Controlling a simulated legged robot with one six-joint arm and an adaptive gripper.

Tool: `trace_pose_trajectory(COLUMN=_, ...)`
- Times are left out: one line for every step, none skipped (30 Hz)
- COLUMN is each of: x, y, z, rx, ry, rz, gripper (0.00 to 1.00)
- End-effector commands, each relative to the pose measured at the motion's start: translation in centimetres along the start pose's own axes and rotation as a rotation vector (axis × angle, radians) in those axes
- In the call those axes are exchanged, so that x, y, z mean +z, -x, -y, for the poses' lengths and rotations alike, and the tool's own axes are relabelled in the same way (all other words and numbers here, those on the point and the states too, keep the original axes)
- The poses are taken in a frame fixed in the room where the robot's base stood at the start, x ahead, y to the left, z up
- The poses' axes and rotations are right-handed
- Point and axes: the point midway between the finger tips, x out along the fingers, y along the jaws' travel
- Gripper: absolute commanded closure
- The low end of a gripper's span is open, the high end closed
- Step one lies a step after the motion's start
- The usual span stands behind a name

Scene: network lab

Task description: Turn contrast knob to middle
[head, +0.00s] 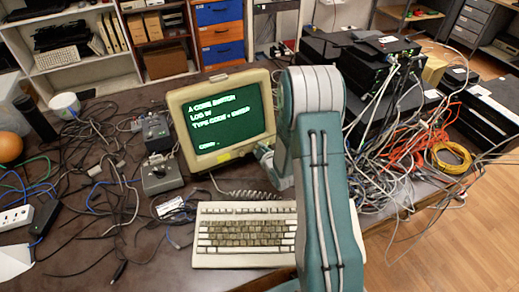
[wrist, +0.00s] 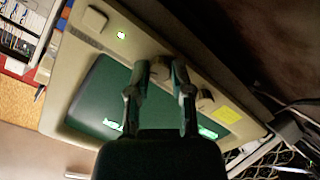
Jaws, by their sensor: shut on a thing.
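The other knob (wrist: 205,100) is just beyond the right finger, towards the label. I cannot read which is contrast, nor the pointer angle. In the head view my arm hides the fingertips.
A beige keyboard (head: 245,234) lies before the monitor, its coiled cord behind it. Small grey boxes (head: 160,174) and tangled cables sit left. Stacked black network devices (head: 365,58) with orange and yellow cables (head: 451,157) crowd the right.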

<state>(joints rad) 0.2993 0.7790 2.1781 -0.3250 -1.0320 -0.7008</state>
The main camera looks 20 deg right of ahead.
Motion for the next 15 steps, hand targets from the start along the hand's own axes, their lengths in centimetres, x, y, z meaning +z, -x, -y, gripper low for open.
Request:
trace_pose_trajectory(x=-0.09, y=-0.08, z=0.15, rx=0.001, ry=0.044, rz=-0.003, gripper=1.00)
trace_pose_trajectory(x=-0.09, y=-0.08, z=0.16, rx=0.003, ry=0.073, rz=-0.003, gripper=1.00)
trace_pose_trajectory(x=-0.09, y=-0.08, z=0.18, rx=0.007, ry=0.111, rz=-0.003, gripper=1.00)
trace_pose_trajectory(x=-0.08, y=-0.07, z=0.20, rx=0.009, ry=0.139, rz=-0.003, gripper=1.00)
trace_pose_trajectory(x=-0.07, y=-0.07, z=0.21, rx=0.012, ry=0.168, rz=-0.003, gripper=1.00)
trace_pose_trajectory(x=-0.05, y=-0.07, z=0.22, rx=0.015, ry=0.205, rz=-0.002, gripper=1.00)
trace_pose_trajectory(x=-0.04, y=-0.07, z=0.23, rx=0.018, ry=0.233, rz=-0.002, gripper=1.00)
trace_pose_trajectory(x=-0.04, y=-0.07, z=0.24, rx=0.020, ry=0.261, rz=-0.002, gripper=1.00)
trace_pose_trajectory(x=-0.04, y=-0.07, z=0.26, rx=0.024, ry=0.299, rz=-0.002, gripper=1.00)
trace_pose_trajectory(x=-0.05, y=-0.07, z=0.26, rx=0.026, ry=0.327, rz=-0.003, gripper=1.00)
trace_pose_trajectory(x=-0.05, y=-0.07, z=0.28, rx=0.029, ry=0.356, rz=-0.003, gripper=1.00)
trace_pose_trajectory(x=-0.05, y=-0.07, z=0.29, rx=0.032, ry=0.394, rz=-0.003, gripper=1.00)
trace_pose_trajectory(x=-0.04, y=-0.06, z=0.31, rx=0.034, ry=0.422, rz=-0.003, gripper=1.00)
trace_pose_trajectory(x=-0.03, y=-0.06, z=0.33, rx=0.037, ry=0.451, rz=-0.003, gripper=1.00)
trace_pose_trajectory(x=-0.03, y=-0.06, z=0.34, rx=0.040, ry=0.489, rz=-0.003, gripper=1.00)
